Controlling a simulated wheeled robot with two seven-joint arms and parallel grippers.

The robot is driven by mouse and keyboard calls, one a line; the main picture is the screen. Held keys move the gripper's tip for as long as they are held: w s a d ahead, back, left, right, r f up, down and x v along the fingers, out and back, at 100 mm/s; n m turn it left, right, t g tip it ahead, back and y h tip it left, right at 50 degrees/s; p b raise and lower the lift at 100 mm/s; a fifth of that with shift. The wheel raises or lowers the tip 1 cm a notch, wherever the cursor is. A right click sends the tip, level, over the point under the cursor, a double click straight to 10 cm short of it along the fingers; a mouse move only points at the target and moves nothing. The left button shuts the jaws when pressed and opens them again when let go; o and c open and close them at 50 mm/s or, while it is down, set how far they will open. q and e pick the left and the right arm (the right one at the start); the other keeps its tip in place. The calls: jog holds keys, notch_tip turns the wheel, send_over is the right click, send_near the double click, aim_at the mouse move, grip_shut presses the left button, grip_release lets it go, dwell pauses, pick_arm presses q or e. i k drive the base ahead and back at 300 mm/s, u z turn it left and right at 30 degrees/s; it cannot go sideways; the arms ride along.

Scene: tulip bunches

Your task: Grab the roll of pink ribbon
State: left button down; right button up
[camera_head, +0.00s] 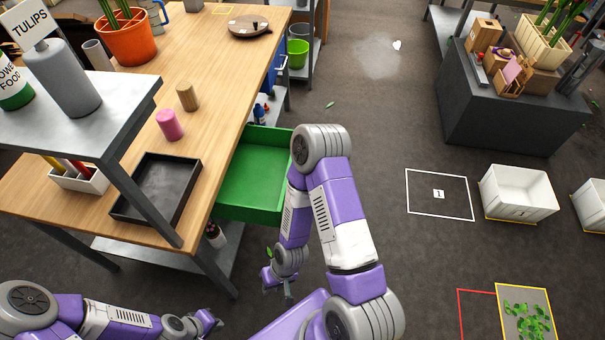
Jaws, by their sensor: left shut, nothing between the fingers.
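The roll of pink ribbon (170,125) stands upright on the wooden table, between the black tray and a tan roll (187,97). My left gripper (212,321) is shut and empty at the bottom of the view, low and well away from the ribbon, past the table's near side. My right gripper (279,287) hangs below the green drawer, to the right of the table and far from the ribbon. Its fingers look apart with nothing seen between them, though they are small in the view.
The black tray (157,188) lies on the table near the ribbon. A grey raised shelf (110,102) with a flower food bottle stands over the table's left part, its leg close to the tray. The open green drawer (250,190) juts out on the right. White bins stand on the floor.

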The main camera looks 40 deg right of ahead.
aim_at(168, 120)
jog(key=z, duration=0.4)
jog(key=k, duration=0.45)
jog(key=z, duration=0.6)
